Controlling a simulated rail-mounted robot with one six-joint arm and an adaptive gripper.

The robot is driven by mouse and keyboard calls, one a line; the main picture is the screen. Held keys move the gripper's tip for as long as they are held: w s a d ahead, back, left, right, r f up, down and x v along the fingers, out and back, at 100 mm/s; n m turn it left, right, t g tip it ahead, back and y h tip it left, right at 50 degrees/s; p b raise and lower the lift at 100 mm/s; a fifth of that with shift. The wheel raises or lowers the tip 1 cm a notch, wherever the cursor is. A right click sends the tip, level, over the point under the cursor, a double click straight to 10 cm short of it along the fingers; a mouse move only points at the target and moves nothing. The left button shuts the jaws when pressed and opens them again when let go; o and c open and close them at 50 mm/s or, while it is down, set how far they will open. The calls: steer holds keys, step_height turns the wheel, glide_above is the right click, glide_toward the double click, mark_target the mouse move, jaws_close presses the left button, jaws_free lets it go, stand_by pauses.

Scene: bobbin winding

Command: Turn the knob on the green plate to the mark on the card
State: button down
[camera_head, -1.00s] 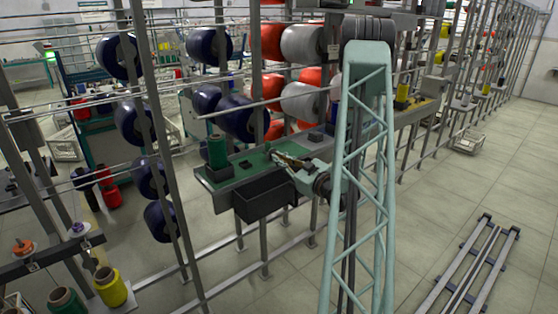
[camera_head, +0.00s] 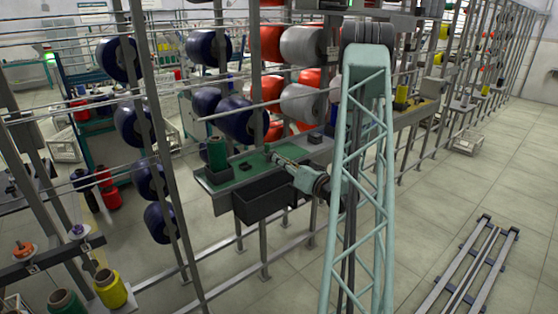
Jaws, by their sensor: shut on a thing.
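The green plate (camera_head: 250,167) lies on the narrow bench in the middle of the head view. My gripper (camera_head: 273,156) reaches in from the right, low over the right part of the plate. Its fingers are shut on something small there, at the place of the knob. The knob itself is hidden by the fingers or too small to make out. I cannot make out the card or its mark.
A green thread cone (camera_head: 217,153) stands at the plate's left end. A dark bin (camera_head: 262,202) hangs on the bench front. Metal uprights and rails carry blue spools (camera_head: 241,120) and grey spools (camera_head: 303,103) close behind. The floor at right is open, with a rail track (camera_head: 470,268).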

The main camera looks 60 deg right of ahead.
steer(key=shift+f+m, duration=0.1)
steer(key=shift+m, duration=0.4)
steer(key=c, duration=2.9)
jaws_free()
steer(key=shift+o, duration=0.2)
steer(key=shift+s, duration=0.15)
steer(key=v, duration=1.1)
steer(key=shift+s, duration=0.35)
steer(key=shift+a, duration=0.15)
steer(key=shift+w, duration=0.1)
